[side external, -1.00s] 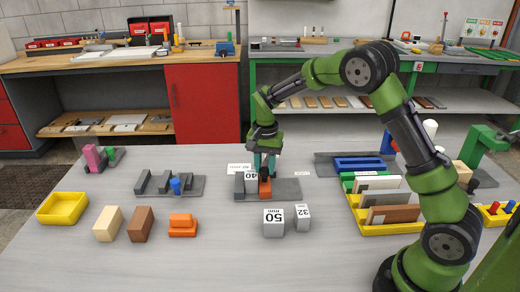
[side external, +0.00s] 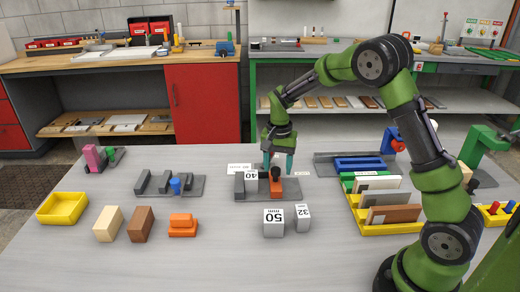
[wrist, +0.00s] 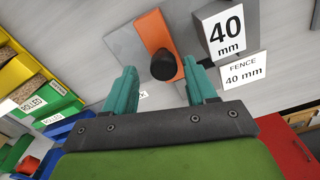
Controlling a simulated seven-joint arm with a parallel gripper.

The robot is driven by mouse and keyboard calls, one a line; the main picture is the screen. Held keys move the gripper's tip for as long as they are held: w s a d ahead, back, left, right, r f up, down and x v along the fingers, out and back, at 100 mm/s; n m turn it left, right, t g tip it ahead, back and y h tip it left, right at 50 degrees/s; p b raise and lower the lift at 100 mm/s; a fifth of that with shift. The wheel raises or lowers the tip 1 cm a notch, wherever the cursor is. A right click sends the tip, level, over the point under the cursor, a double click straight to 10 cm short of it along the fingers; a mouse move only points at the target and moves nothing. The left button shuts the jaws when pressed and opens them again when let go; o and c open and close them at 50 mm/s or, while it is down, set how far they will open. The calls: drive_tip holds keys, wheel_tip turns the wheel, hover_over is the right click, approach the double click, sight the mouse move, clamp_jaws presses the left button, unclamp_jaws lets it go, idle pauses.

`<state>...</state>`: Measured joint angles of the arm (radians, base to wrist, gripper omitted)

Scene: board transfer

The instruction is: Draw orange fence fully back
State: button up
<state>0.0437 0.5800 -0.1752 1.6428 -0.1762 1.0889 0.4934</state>
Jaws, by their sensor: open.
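The orange fence (side external: 277,188) stands on a grey base plate (side external: 293,186), with a black knob (side external: 275,174) on top. A grey upright jaw (side external: 239,184) stands at the left end of the plate. A grey block marked 40 (side external: 252,177) is between jaw and fence, with a gap to the fence. My gripper (side external: 279,165) is open just over the fence, its teal fingers apart on either side of the knob. The wrist view also shows the orange fence (wrist: 154,28) and its knob (wrist: 164,65) between the fingertips. Whether the fingertips overlap the knob in height is unclear.
Blocks marked 50 (side external: 273,223) and 32 (side external: 302,218) stand in front of the plate. To the right are a yellow rack (side external: 385,230) with boards and blue bars (side external: 360,163). An orange stepped piece (side external: 183,226) and yellow tray (side external: 62,208) lie left. The table's front middle is clear.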

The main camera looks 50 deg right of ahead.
sight(279, 170)
wheel_tip(279, 170, up, 17)
idle(0.4)
drive_tip(key=s+a+n+t+y, duration=0.1)
drive_tip(key=s+a+n+t, duration=0.2)
drive_tip(key=s, duration=0.7)
drive_tip(key=s+a+n+t+y, duration=0.1)
drive_tip(key=s+a+n+t, duration=0.3)
drive_tip(key=s+a, duration=0.4)
drive_tip(key=s+n, duration=0.1)
drive_tip(key=s, duration=0.2)
drive_tip(key=shift+s+r, duration=0.15)
drive_tip(key=shift+r, duration=0.25)
